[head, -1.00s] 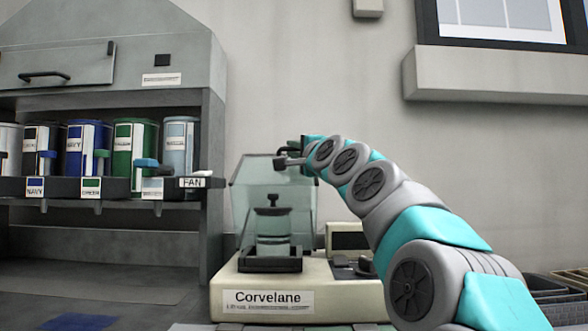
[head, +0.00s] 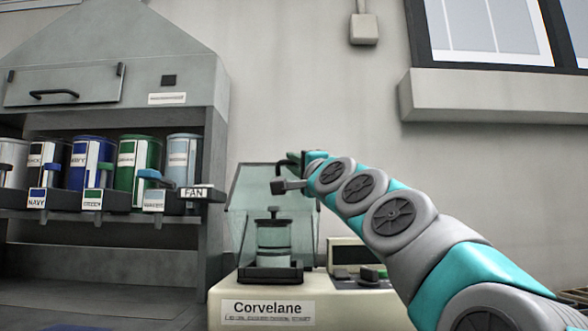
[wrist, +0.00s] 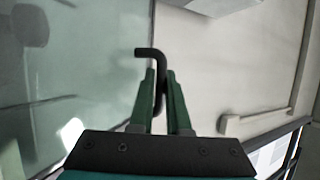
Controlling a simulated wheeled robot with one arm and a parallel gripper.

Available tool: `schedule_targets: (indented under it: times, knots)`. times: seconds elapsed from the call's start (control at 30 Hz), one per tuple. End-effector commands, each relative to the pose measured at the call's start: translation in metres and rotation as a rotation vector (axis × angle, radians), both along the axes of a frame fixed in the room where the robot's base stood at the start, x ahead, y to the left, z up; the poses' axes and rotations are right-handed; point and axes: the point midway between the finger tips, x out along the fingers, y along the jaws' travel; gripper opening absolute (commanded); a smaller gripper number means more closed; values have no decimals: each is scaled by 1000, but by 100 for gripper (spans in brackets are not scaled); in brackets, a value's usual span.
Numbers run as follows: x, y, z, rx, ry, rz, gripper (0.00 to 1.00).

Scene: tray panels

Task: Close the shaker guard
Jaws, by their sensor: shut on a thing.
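The shaker (head: 230,290) is a cream base with a "Corvelane" label, low in the middle of the head view. Its clear, greenish guard (head: 243,185) stands raised and tilted behind and above the platform. My gripper (head: 292,165) is at the guard's upper right edge. In the wrist view my gripper's green fingers (wrist: 160,85) are shut on a bent black handle (wrist: 148,52). The guard's glass (wrist: 75,60) fills the left of that view. A clear jar (head: 273,240) stands upright in a dark holder on the shaker platform. The guard's hinge is hard to make out.
A control panel (head: 350,255) with knobs sits right of the platform, partly near my arm. A grey hood (head: 110,70) with several coloured canisters and a "FAN" tag (head: 195,193) stands to the left. A window ledge (head: 490,95) juts out at upper right.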

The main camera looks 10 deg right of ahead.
Motion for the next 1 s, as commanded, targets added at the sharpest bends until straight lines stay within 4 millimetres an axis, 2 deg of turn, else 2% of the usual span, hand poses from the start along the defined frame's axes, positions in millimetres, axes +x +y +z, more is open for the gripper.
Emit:
schedule_targets:
  times: [0.37,0.57,0.9,1.0]
  knots:
    - [-23,5,-11,-5,-14,-1,0]
    - [-46,10,-22,-6,-13,1,0]
    - [-99,20,-57,-4,-14,4,0]
    - [-107,23,-70,-4,-8,4,0]
